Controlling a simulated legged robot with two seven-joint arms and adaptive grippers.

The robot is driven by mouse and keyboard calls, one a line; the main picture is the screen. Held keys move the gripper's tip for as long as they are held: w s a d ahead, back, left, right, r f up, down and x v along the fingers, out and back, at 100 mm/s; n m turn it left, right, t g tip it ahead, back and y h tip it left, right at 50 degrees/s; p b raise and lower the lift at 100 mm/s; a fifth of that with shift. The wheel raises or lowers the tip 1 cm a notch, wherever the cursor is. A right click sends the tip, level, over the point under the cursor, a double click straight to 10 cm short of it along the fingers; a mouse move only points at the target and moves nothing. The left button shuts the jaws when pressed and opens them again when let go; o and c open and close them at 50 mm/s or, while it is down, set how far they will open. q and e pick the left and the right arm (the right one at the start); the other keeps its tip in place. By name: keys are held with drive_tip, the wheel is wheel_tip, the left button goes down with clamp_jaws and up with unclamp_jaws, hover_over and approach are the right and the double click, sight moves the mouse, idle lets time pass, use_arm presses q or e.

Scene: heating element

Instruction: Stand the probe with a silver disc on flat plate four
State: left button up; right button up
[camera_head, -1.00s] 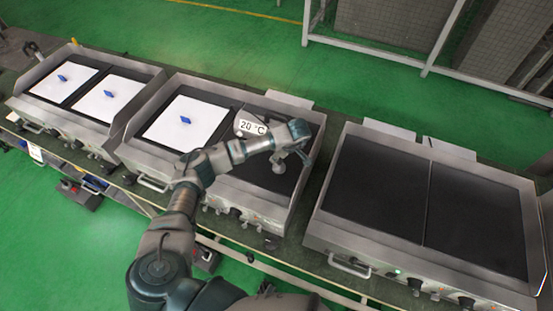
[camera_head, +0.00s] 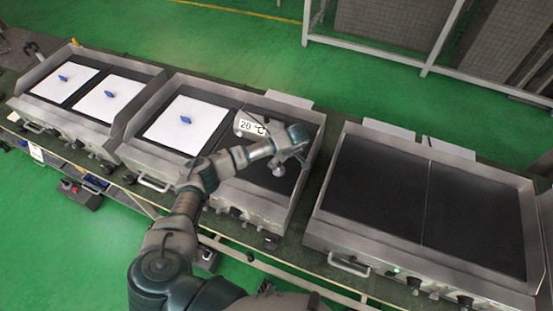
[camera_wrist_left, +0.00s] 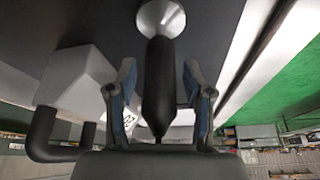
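The probe has a black tapered handle (camera_wrist_left: 160,85) and a silver disc (camera_wrist_left: 160,17) at its end. In the head view its disc (camera_head: 279,170) is on or just above a dark flat plate (camera_head: 262,187), the fourth plate from the left. A white display box (camera_head: 250,124) reading 20 °C is beside it; the box also shows in the left wrist view (camera_wrist_left: 75,80). My left gripper (camera_wrist_left: 160,95) is around the handle, with a gap visible on both sides, so it looks open. My right gripper is not in view.
Three plates to the left carry white sheets (camera_head: 190,127) with small blue pieces on them. A wide griddle (camera_head: 425,200) with two bare dark plates stands to the right. Raised metal walls edge each griddle. A white metal frame (camera_head: 425,72) stands behind.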

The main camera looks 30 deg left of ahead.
use_arm(q)
drive_tip(key=shift+r, duration=0.1)
drive_tip(key=v, duration=1.2)
drive_tip(key=shift+b, duration=0.35)
drive_tip(key=shift+d, duration=0.1)
